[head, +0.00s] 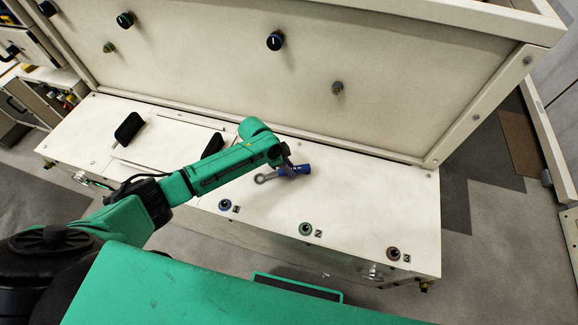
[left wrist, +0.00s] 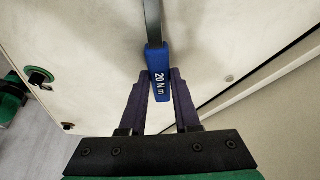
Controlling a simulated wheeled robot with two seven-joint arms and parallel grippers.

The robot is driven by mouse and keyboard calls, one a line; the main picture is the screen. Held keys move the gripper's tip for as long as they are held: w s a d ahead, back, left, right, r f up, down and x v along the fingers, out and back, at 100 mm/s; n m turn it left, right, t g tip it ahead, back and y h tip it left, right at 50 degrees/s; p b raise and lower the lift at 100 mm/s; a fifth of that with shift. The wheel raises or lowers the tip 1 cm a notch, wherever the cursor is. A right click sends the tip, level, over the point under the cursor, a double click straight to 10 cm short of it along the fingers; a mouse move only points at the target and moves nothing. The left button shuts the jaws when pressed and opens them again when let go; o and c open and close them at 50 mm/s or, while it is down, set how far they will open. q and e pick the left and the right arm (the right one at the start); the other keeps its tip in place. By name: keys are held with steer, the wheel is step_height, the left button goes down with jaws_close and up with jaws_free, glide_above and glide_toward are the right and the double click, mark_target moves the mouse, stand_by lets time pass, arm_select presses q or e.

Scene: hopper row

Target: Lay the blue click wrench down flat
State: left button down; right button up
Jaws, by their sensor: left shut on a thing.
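The blue click wrench (head: 304,169) has a blue handle and a grey shank with a ring end pointing left in the head view. My left gripper (head: 288,167) is shut on its handle, over the pale bench top (head: 340,205). In the left wrist view the handle (left wrist: 159,86), marked "20 N m", sits between the two dark fingers, and the grey shank runs up out of the picture. The wrench looks close to the bench top, but I cannot tell whether it touches. My right gripper is not in view.
Three numbered round fittings, 1 (head: 225,205), 2 (head: 305,229) and 3 (head: 393,254), line the bench's front edge. An upright panel (head: 400,90) with knobs stands behind. A black handle (head: 129,128) is at the left. The bench top right of the wrench is clear.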

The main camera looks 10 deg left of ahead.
arm_select(q)
steer(key=c, duration=0.5)
jaws_free()
steer(key=shift+c, duration=0.2)
steer(key=v, duration=1.4)
steer(key=shift+r+p, duration=0.3)
steer(key=shift+p, duration=0.15)
steer(key=shift+a, duration=0.1)
